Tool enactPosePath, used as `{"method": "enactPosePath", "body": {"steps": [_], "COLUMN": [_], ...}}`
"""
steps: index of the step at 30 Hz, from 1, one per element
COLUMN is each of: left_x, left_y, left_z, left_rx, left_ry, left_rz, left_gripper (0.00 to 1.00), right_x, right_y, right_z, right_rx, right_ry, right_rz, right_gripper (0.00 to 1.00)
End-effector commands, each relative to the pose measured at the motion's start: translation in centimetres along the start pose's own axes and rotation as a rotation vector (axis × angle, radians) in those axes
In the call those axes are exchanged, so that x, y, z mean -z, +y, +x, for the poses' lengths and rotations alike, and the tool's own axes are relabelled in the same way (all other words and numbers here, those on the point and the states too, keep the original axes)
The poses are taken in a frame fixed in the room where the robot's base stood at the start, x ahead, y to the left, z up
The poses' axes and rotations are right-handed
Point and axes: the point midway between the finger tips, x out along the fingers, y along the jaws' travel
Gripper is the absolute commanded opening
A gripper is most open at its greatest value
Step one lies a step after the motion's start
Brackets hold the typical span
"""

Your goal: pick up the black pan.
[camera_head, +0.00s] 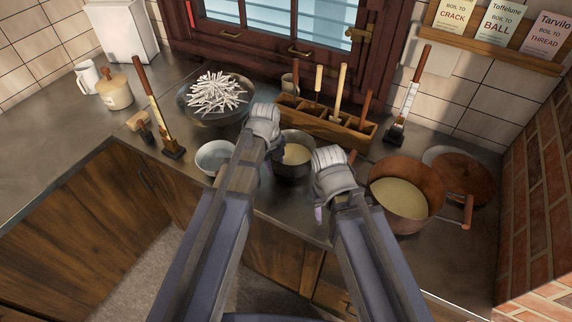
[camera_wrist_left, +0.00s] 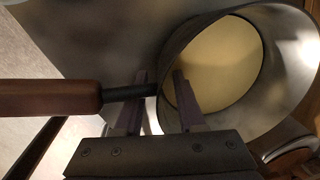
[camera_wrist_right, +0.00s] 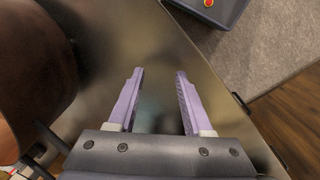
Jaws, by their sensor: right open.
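The black pan (camera_head: 297,155) stands on the counter in the middle of the head view, with pale cream contents. In the left wrist view the pan (camera_wrist_left: 285,70) fills the upper right, and its brown wooden handle (camera_wrist_left: 50,97) with a dark stem comes in from the left. My left gripper (camera_wrist_left: 160,85) is open at the pan's near rim, one finger on each side of the rim in the picture, close to the handle stem. Contact cannot be told. My right gripper (camera_wrist_right: 160,85) is open and empty above the counter edge, left of the copper pot.
The copper pot (camera_head: 402,190) stands right of my right arm. A pale bowl (camera_head: 214,158) and a bowl of white sticks (camera_head: 183,99) stand left of the pan. A wooden tool rack (camera_head: 330,127) is behind it.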

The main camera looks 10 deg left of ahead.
Motion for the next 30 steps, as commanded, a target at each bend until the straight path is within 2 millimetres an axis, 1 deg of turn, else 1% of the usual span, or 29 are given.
{"method": "enactPosePath", "body": {"steps": [4,5,12,15,30], "left_x": [0.01,0.01,0.01,0.00,-0.03], "left_y": [-0.01,-0.01,-0.01,-0.01,0.01], "left_z": [-0.14,-0.14,-0.14,-0.14,-0.13], "left_rx": [0.000,0.000,0.000,0.000,0.000], "left_ry": [0.000,0.000,0.000,0.000,0.000], "left_rz": [0.000,0.000,0.000,0.000,-0.001], "left_gripper": [0.39,0.36,0.10,0.00,0.00], "right_x": [-0.01,-0.01,-0.01,-0.01,-0.01], "right_y": [0.01,0.01,0.01,0.01,0.01], "right_z": [-0.14,-0.14,-0.14,-0.14,-0.13], "right_rx": [0.000,0.000,0.000,0.000,0.000], "right_ry": [0.000,0.000,0.000,0.000,0.000], "right_rz": [0.000,0.000,0.000,0.000,0.000], "right_gripper": [0.50,0.50,0.50,0.50,0.50]}}
